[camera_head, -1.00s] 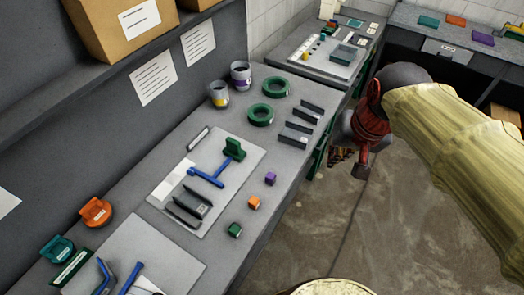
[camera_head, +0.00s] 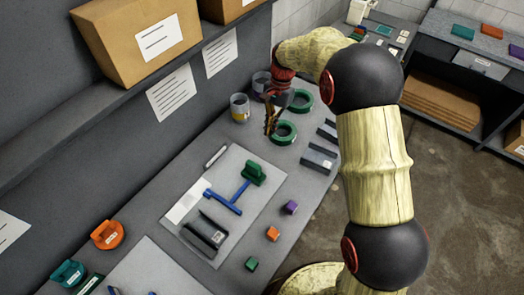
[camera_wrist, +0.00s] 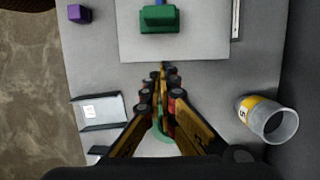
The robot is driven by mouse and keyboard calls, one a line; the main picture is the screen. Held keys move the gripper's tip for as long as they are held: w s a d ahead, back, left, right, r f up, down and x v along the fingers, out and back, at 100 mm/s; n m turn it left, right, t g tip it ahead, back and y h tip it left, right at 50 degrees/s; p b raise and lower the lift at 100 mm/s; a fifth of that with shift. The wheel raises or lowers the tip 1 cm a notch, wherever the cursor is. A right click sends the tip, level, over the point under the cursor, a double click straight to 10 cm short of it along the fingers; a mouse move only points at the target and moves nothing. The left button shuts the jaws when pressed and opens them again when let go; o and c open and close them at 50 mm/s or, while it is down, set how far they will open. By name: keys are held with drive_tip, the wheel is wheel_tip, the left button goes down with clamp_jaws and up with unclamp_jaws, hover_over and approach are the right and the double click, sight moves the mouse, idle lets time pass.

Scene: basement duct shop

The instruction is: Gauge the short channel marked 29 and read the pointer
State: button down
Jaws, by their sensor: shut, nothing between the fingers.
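Grey channels lie on the bench. One (camera_head: 204,232) is on the pale board beside a blue T-shaped tool (camera_head: 228,200) with a green block (camera_head: 253,173). Two more, a nearer channel (camera_head: 318,158) and a farther channel (camera_head: 327,131), lie near the bench's right edge. I cannot read any number on them. In the wrist view a labelled channel (camera_wrist: 100,112) is left of my gripper, and the green block (camera_wrist: 160,18) is ahead. My gripper (camera_head: 269,132) is shut and empty, pointing down above the bench near the green rings. I see no pointer reading.
A green ring (camera_head: 284,132) is partly behind my fingers; another (camera_head: 300,101) lies behind it. A yellow-banded cup (camera_wrist: 268,118) is right of my gripper in the wrist view. Purple (camera_head: 290,207), orange (camera_head: 272,233) and green (camera_head: 251,264) cubes line the bench edge. A shelf with boxes (camera_head: 145,43) overhangs.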

sight(253, 171)
drive_tip(key=b+x, duration=0.1)
drive_tip(key=x, duration=0.8)
drive_tip(key=shift+s+a+f+b, duration=0.1)
drive_tip(key=shift+s+f+b, duration=0.1)
drive_tip(key=shift+f+b, duration=0.15)
drive_tip(key=shift+s+a+f, duration=0.1)
drive_tip(key=shift+s+a, duration=0.85)
drive_tip(key=shift+s, duration=0.25)
drive_tip(key=shift+s+a, duration=0.3)
drive_tip(key=shift+s, duration=0.05)
drive_tip(key=s+a+p, duration=0.1)
drive_tip(key=s+a, duration=0.3)
drive_tip(key=s, duration=0.1)
drive_tip(key=s+a+p, duration=0.1)
drive_tip(key=s+a, duration=0.1)
drive_tip(key=s, duration=0.1)
drive_tip(key=shift+s+a+p, duration=0.2)
drive_tip(key=shift+p, duration=0.1)
drive_tip(key=shift+s+a, duration=0.1)
